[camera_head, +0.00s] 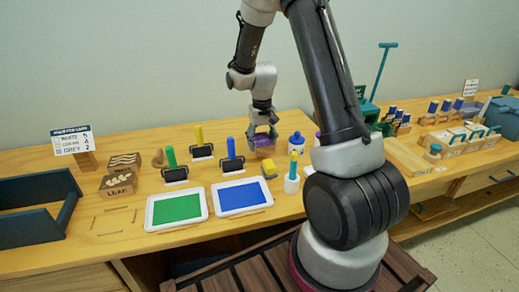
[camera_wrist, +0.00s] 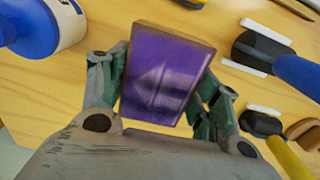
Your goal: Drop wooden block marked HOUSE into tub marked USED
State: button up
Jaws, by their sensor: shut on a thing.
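My gripper (camera_head: 262,146) is shut on a block with a purple inked face (camera_head: 265,141), held above the back of the table. In the wrist view the block (camera_wrist: 166,75) sits between both fingers, its purple face showing a faint pale house-like shape; no word is legible on it. No tub with a readable USED mark shows. A dark teal open box (camera_head: 62,182) stands at the far left of the table, and a teal container (camera_head: 498,112) stands at the far right; no mark can be read on either.
Below and left of my gripper are a green ink tray (camera_head: 178,207), a blue ink tray (camera_head: 242,196), several rollers (camera_head: 231,160) and a LEAF block (camera_head: 119,185). A white bottle with a blue cap (camera_head: 297,142) stands close right. A sign (camera_head: 72,140) stands at the back left.

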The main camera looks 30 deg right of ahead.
jog(key=shift+f, duration=1.4)
jog(key=shift+f, duration=0.15)
jog(key=o, duration=1.1)
